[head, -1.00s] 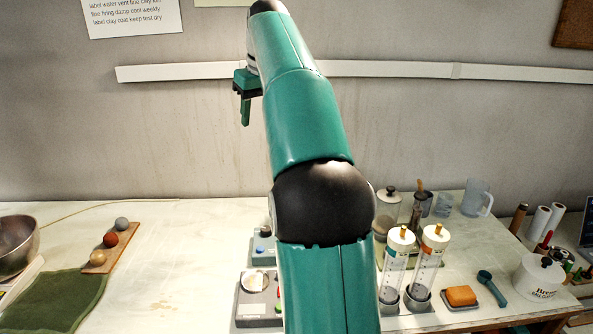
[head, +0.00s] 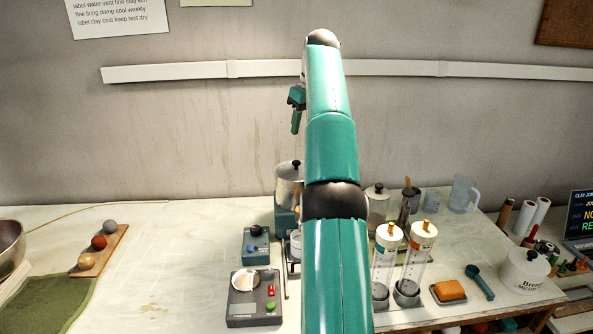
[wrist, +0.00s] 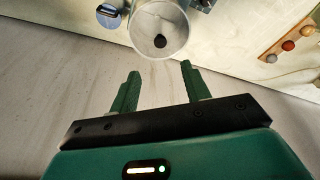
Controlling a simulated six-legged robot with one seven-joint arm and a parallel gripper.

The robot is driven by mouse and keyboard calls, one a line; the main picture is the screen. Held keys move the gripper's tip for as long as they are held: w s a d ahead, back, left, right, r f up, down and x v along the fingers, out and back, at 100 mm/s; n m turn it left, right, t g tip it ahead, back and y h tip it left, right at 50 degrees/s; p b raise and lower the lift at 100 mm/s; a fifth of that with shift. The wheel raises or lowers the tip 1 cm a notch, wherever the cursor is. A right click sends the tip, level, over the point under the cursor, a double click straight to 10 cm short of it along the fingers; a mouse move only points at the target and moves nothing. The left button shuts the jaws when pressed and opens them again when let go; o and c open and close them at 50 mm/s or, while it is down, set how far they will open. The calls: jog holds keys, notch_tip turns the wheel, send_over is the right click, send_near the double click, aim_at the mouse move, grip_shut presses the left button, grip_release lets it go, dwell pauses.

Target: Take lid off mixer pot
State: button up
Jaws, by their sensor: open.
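The mixer pot (head: 287,190) is a silver cylinder on a teal base, partly hidden behind my arm in the head view. Its lid (head: 290,164) has a dark knob on top. In the wrist view the round lid (wrist: 150,25) shows at the top, with its black knob (wrist: 160,41) beyond and between my fingertips. My gripper (wrist: 160,72) is open and empty, apart from the lid. In the head view my gripper (head: 296,128) hangs in front of the wall, above the pot in the picture, with green fingers pointing down.
A lidded jar (head: 377,205) and a utensil jar (head: 410,202) stand right of the pot. Two clear tubes (head: 413,268) stand nearer. A grey scale-like box (head: 254,298) and a teal device (head: 256,246) lie to the left. The left-middle table (head: 170,250) is clear.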

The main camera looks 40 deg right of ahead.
aim_at(296, 161)
jog(key=x, duration=1.2)
jog(key=shift+a, duration=0.15)
grip_shut()
